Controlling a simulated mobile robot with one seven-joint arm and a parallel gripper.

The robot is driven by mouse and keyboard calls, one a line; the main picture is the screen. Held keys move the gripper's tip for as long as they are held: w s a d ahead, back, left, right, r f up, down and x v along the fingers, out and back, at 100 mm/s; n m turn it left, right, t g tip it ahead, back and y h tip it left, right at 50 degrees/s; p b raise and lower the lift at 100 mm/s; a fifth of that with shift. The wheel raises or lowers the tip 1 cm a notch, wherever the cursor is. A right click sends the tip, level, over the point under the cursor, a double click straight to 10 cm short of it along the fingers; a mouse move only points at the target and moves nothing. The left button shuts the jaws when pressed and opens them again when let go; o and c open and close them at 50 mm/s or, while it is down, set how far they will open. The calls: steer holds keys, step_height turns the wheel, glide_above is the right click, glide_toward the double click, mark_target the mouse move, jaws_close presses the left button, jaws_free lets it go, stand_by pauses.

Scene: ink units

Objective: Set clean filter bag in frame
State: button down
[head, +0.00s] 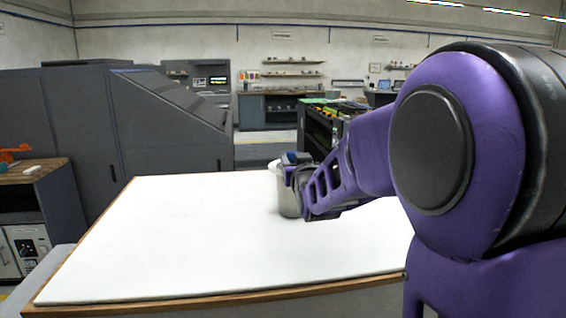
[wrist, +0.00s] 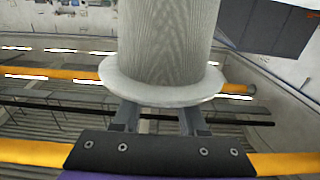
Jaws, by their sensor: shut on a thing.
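The filter bag (wrist: 168,40) is a grey, finely ribbed mesh cylinder with a pale round flange (wrist: 160,88) at one end. In the wrist view it fills the upper middle, and its far end is cut off. My gripper (wrist: 158,116) is shut on it at the flange. In the head view, my gripper (head: 296,172) is over the far part of the white table, by a light grey cylinder (head: 290,203) with a white rim at the top. This looks like the same bag, hanging upright; my gripper hides part of it. I cannot make out a frame.
The white table top (head: 170,240) is otherwise bare, with a wooden edge. A large dark grey machine (head: 60,120) stands behind it at left. A dark cart (head: 325,125) with coloured items on top stands beyond the gripper. A side bench (head: 30,175) is at far left.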

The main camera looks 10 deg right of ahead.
steer(key=shift+f+b, duration=0.25)
steer(key=shift+b, duration=0.05)
steer(key=shift+c, duration=2.2)
jaws_free()
steer(key=shift+r+p, duration=0.2)
steer(key=shift+p, duration=0.1)
steer(key=shift+s+f, duration=0.1)
